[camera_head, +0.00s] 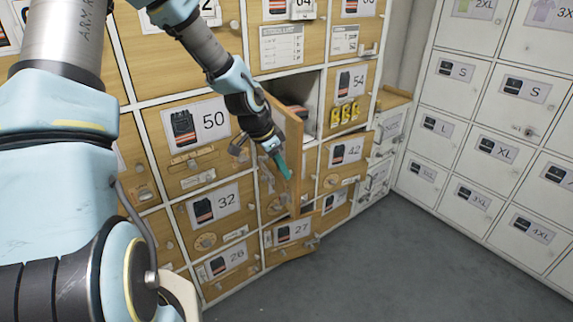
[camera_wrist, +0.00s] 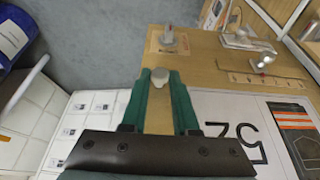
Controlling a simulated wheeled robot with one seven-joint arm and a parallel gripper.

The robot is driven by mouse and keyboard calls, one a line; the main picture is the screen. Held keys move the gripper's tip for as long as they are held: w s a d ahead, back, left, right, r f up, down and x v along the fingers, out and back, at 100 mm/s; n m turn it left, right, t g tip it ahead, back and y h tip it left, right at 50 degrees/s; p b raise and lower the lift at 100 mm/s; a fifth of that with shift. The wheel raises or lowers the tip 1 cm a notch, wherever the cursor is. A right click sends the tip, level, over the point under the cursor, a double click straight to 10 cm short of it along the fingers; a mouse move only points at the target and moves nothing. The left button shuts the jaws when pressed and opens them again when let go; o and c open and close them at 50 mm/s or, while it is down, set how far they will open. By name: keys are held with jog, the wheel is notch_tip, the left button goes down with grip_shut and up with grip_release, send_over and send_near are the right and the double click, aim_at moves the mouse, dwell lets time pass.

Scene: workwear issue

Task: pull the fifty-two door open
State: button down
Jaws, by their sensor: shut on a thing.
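The fifty-two door (camera_head: 293,135) is a wooden locker door standing ajar, swung out from the front of the wooden lockers. The open compartment (camera_head: 310,116) behind it shows a dark item near the top. In the wrist view the door's "52" label (camera_wrist: 235,125) appears upside down. My gripper (camera_head: 281,164) is at the door's outer face. In the wrist view its green fingers (camera_wrist: 165,88) are closed around a pale round knob (camera_wrist: 158,76) on the door. The knob is partly hidden in the head view by the gripper.
Doors fifty (camera_head: 185,125), fifty-four (camera_head: 350,82) and forty-two (camera_head: 345,152) surround the opening. A metal latch (camera_wrist: 250,42) sits on the door in the wrist view. White lockers (camera_head: 480,140) stand at right. The grey floor (camera_head: 385,250) in front is clear.

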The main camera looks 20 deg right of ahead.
jog(key=c, duration=0.7)
grip_release()
jog(key=b+v, duration=0.1)
jog(key=v, duration=1)
jog(key=shift+f, duration=0.1)
jog(key=s+a+n+y, duration=0.1)
jog(key=s+a+n, duration=0.1)
jog(key=a+n, duration=0.3)
jog(key=s+a+n+y, duration=0.2)
jog(key=a+n, duration=0.3)
jog(key=a, duration=0.6)
jog(key=s+a+n+t+y, duration=0.1)
jog(key=s+a+n, duration=0.3)
jog(key=a, duration=0.4)
jog(key=shift+s+a+f+n, duration=0.1)
jog(key=shift+s+a+n, duration=0.15)
jog(key=shift+n, duration=0.65)
